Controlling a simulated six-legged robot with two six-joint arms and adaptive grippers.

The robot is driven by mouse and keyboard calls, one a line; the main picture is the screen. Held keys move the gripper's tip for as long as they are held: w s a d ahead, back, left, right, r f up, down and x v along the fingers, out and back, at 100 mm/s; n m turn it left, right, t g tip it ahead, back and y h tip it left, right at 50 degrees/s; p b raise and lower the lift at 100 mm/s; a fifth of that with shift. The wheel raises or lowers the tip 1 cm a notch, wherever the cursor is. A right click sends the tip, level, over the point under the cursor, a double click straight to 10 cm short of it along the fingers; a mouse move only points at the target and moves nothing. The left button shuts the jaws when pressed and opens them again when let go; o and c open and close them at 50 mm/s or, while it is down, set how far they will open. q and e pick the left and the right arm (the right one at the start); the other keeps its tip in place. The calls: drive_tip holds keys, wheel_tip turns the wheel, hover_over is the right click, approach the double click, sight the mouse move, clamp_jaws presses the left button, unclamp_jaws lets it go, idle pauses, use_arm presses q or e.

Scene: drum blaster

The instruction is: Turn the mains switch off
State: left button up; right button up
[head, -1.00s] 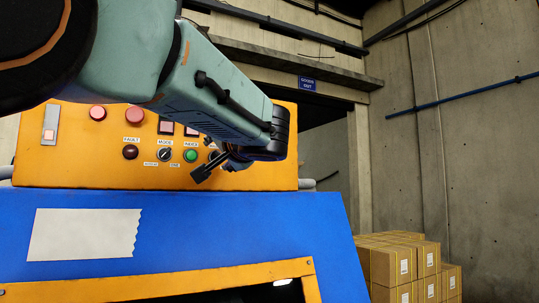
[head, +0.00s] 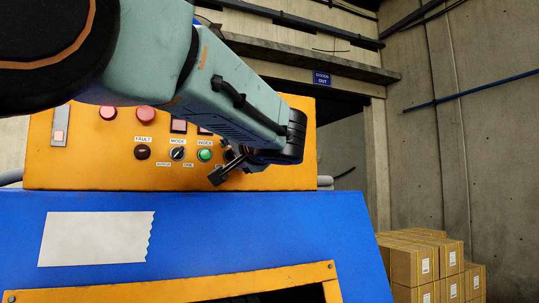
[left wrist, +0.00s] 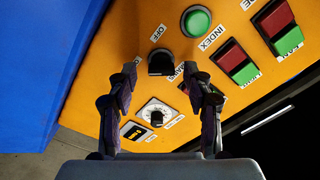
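The mains switch (left wrist: 160,62) is a black rotary knob on the orange control panel (head: 100,165). In the left wrist view it sits between an OFF label and a partly covered label that seems to read MAINS. My left gripper (left wrist: 160,72) is open, with one fingertip to each side of the knob. I cannot tell whether the fingers touch it. In the head view my left gripper (head: 230,168) is at the panel, right of the green INDEX button (head: 205,155), and hides the switch. My right gripper is not in view.
A dial (left wrist: 156,112) lies below the switch, between my fingers in the picture. Red and green rocker switches (left wrist: 238,62) are to the right. The MODE knob (head: 177,154) and FAULT lamp (head: 142,153) are left of INDEX. Cardboard boxes (head: 412,262) stand at lower right.

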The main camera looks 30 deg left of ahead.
use_arm(q)
drive_tip(key=shift+w+d+f, duration=0.1)
drive_tip(key=shift+w+d, duration=0.05)
drive_tip(key=shift+w, duration=0.15)
drive_tip(key=shift+c, duration=1.4)
drive_tip(key=shift+s+a, duration=0.35)
drive_tip(key=shift+s, duration=0.25)
drive_tip(key=c, duration=0.5)
drive_tip(key=shift+w+d, duration=0.15)
drive_tip(key=shift+c, duration=1.3)
drive_tip(key=shift+r, duration=0.2)
clamp_jaws()
